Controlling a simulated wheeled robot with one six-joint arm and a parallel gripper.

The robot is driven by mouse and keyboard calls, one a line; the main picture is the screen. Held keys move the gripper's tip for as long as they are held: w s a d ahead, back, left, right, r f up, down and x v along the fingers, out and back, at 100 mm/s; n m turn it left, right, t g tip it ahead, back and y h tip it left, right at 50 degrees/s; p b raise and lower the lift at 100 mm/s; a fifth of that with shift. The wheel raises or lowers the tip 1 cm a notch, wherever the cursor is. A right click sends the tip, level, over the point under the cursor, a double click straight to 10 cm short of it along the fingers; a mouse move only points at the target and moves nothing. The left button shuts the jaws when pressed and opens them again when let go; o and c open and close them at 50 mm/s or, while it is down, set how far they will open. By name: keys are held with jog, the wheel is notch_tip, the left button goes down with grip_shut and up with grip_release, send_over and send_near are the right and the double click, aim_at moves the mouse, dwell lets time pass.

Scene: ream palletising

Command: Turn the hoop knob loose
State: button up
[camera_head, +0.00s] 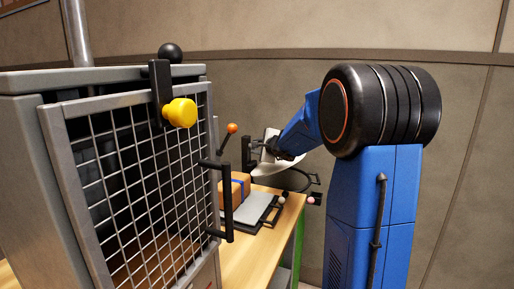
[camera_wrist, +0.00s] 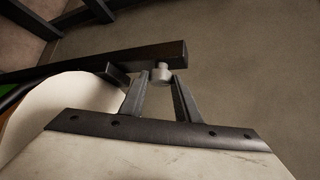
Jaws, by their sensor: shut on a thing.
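In the wrist view, my gripper (camera_wrist: 160,92) has its two grey fingers closing in on a small light grey knob (camera_wrist: 161,72). The knob sits under the end of a dark bar (camera_wrist: 140,58), and the fingertips are at its two sides. In the head view, my blue arm reaches down over the far end of the table, and my fingertips are too small and covered to make out. A thin black hoop (camera_head: 306,174) shows there, partly hidden by my wrist. I cannot tell how loose the knob is.
A grey mesh cage (camera_head: 130,170) with a yellow knob (camera_head: 180,112) and black handle (camera_head: 228,205) fills the left. Beyond it, the wooden table (camera_head: 262,252) holds a brown package (camera_head: 237,186) and a grey plate (camera_head: 253,208). An orange-balled lever (camera_head: 232,128) stands behind.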

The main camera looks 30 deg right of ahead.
jog(key=shift+a+f, duration=0.1)
dwell(0.7)
jog(key=o, duration=1)
jog(key=shift+o, duration=0.2)
jog(key=shift+s, duration=0.1)
jog(key=v, duration=1.7)
jog(key=shift+s, duration=0.2)
jog(key=shift+a+f, duration=0.1)
